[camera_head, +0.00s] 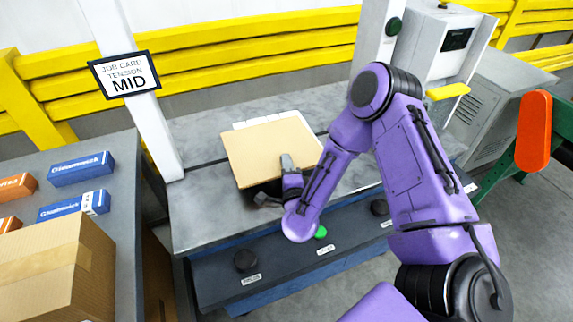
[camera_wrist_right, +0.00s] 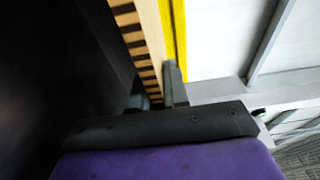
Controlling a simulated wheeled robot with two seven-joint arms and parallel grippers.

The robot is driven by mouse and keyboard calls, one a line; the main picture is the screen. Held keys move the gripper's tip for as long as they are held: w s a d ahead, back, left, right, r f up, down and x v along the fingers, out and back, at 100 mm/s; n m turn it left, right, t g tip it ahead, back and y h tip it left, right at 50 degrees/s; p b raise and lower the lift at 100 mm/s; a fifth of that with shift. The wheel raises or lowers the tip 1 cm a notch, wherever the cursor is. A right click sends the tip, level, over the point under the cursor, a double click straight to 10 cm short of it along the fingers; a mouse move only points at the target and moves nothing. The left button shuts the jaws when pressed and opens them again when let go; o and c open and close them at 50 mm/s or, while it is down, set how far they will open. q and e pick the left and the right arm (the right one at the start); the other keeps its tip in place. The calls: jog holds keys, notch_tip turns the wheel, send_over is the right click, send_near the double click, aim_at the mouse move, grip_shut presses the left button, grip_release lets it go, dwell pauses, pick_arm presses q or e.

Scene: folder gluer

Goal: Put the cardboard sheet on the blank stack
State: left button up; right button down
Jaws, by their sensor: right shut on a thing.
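The cardboard sheet (camera_head: 262,145) is a flat tan panel above the grey machine table in the head view. In the right wrist view its face and ridged, striped edge (camera_wrist_right: 149,45) run up from the fingers. My right gripper (camera_head: 288,172) is shut on the sheet's near edge; its fingers (camera_wrist_right: 160,95) show on either side of the edge in the wrist view. A white flat layer (camera_head: 285,116), which looks like the blank stack, shows past the sheet's far edge. The sheet hides most of it, and I cannot tell whether they touch. My left gripper is not in view.
A white post with a "MID" sign (camera_head: 126,75) stands left of the sheet. A side table (camera_head: 122,170) holds blue and orange boxes and a cardboard carton (camera_head: 60,270). Black knobs and a green button line the table front (camera_head: 290,262). Bare grey tabletop (camera_head: 205,215) lies left of the sheet.

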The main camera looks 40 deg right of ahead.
jog(key=shift+f, duration=0.25)
jog(key=c, duration=1.1)
grip_release()
jog(key=shift+w, duration=0.15)
jog(key=shift+r, duration=0.1)
jog(key=shift+r, duration=0.25)
jog(key=b+v, duration=0.1)
jog(key=v, duration=0.2)
jog(key=b+v, duration=0.1)
jog(key=v, duration=0.2)
jog(key=b+v, duration=0.2)
jog(key=v, duration=0.1)
jog(key=shift+s+a+f, duration=0.25)
jog(key=shift+s+f, duration=0.05)
jog(key=shift+f, duration=0.1)
jog(key=shift+s+a+r+p, duration=0.25)
jog(key=shift+s+r+p, duration=0.25)
jog(key=shift+s, duration=0.1)
jog(key=shift+s+a+f, duration=0.15)
jog(key=shift+s, duration=0.35)
